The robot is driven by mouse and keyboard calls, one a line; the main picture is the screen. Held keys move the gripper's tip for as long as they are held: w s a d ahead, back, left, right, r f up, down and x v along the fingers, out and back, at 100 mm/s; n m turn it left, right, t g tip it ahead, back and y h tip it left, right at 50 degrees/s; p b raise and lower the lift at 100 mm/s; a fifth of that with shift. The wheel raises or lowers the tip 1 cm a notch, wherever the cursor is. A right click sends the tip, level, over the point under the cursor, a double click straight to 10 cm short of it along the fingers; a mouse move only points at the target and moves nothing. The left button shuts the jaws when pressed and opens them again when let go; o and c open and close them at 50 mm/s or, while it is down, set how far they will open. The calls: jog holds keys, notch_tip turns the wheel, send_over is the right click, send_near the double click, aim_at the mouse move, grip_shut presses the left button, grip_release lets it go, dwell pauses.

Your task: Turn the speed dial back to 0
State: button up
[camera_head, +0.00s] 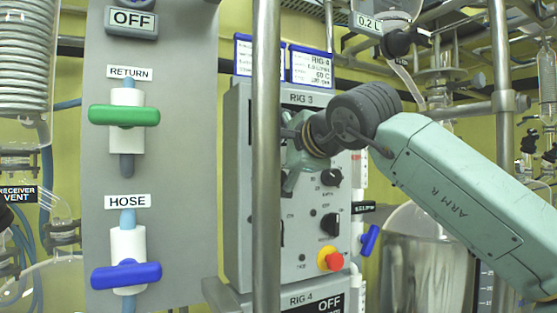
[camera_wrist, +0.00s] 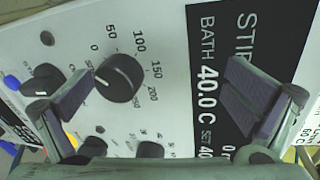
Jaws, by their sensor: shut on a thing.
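The speed dial (camera_wrist: 119,78) is a round black knob on the white panel in the wrist view, with a printed scale from 0 past 200 around it. A small white mark shows at its left edge, near the left fingertip; I cannot tell its exact reading. The left finger overlaps the dial's edge, while the right finger lies over the black display (camera_wrist: 230,80). In the head view my gripper (camera_head: 290,150) is at the RIG 3 box (camera_head: 245,190), and my wrist hides the dial.
Other black knobs (camera_head: 330,225) and a red stop button on yellow (camera_head: 331,260) sit lower on the box. A vertical metal pole (camera_head: 266,200) stands in front of it. Green (camera_head: 124,115) and blue (camera_head: 127,275) valve handles are on the left panel. Glassware stands at right.

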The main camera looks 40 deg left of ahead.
jog(key=shift+s+d+r, duration=0.25)
jog(key=shift+d+r, duration=0.05)
jog(key=shift+r, duration=0.4)
jog(key=shift+c, duration=0.3)
jog(key=shift+s+d+f+b, duration=0.1)
jog(key=shift+s+d+b, duration=0.1)
jog(key=shift+d+b, duration=0.2)
jog(key=c, duration=0.3)
jog(key=v, duration=0.2)
jog(key=shift+s+d, duration=0.2)
jog(key=shift+d, duration=0.05)
jog(key=shift+c, duration=1.1)
jog(key=f+v, duration=0.1)
jog(key=v, duration=0.7)
jog(key=shift+d+f+b, duration=0.4)
jog(key=shift+f+b, duration=0.05)
jog(key=shift+f, duration=0.05)
jog(key=shift+d, duration=0.1)
